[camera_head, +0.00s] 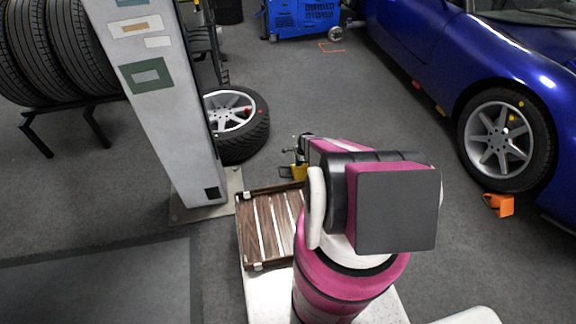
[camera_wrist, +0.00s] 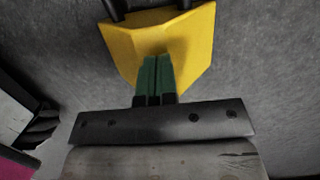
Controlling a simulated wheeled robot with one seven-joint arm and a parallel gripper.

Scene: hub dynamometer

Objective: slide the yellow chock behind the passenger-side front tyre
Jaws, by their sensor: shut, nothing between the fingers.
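The yellow chock (camera_wrist: 190,38) fills the upper middle of the wrist view, lying on the grey floor. Two dark bars show at its top edge. My gripper (camera_wrist: 157,60) is shut and empty, its green fingertips together in front of the chock's near face; I cannot tell whether they touch it. In the head view a small part of the yellow chock (camera_head: 298,172) shows beside my arm, which hides the rest. The blue car's visible tyre (camera_head: 507,140) stands at the right, far from the chock.
An orange chock (camera_head: 498,204) lies at the foot of the car's tyre. A loose wheel (camera_head: 240,122) lies behind a grey pillar (camera_head: 160,100) at left. A tyre rack (camera_head: 75,103) stands further left. The floor between my arm and the blue car (camera_head: 440,50) is mostly clear.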

